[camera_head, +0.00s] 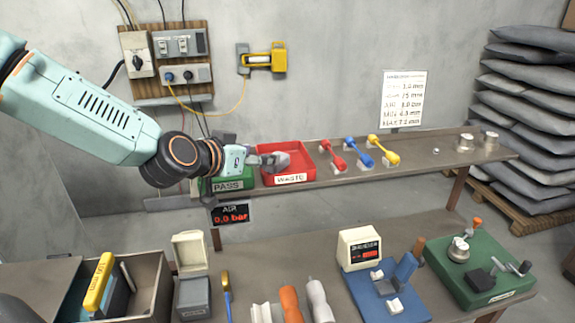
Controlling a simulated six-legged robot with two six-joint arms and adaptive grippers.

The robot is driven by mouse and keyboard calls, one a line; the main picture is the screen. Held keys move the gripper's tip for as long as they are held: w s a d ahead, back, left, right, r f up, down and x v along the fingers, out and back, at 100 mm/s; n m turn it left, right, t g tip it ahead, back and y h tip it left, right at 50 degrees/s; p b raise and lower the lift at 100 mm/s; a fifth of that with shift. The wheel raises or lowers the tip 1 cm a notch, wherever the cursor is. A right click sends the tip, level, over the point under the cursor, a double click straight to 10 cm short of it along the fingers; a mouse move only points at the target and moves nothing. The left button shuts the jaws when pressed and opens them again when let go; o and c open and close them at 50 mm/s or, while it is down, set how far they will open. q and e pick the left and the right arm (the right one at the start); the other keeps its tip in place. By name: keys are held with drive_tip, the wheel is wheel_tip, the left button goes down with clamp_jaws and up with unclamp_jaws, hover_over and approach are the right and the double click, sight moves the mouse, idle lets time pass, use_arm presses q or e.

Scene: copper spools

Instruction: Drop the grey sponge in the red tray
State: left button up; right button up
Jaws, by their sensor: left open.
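The red tray (307,163), labelled WASTE, stands on the back shelf. My left arm comes in from the left, and my left gripper (272,160) is over the left part of this tray, with its jaws open. Grey shapes lie at the fingertips against the red inside of the tray. I cannot clearly tell the grey sponge from the grey fingers there, nor whether it rests on the tray floor. I see no other clear grey sponge. My right gripper is not in view.
A green PASS tray (228,185) stands left of the red tray, partly behind my arm. Red, blue and yellow dumbbell-shaped parts (357,152) lie to its right. The front bench holds a bin (150,290), a blue fixture (385,290) and a green board (482,270).

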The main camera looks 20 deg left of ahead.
use_arm(q)
drive_tip(key=shift+s+d+r, duration=0.1)
drive_tip(key=shift+s+r, duration=0.15)
drive_tip(key=shift+s, duration=0.25)
drive_tip(key=shift+s+a+r, duration=0.2)
drive_tip(key=shift+s, duration=0.25)
drive_tip(key=shift+s+a+r, duration=0.15)
drive_tip(key=shift+s+a, duration=0.05)
drive_tip(key=shift+s, duration=0.3)
drive_tip(key=shift+d, duration=0.2)
drive_tip(key=shift+s+r, duration=0.1)
drive_tip(key=shift+s, duration=0.15)
drive_tip(key=shift+w, duration=0.1)
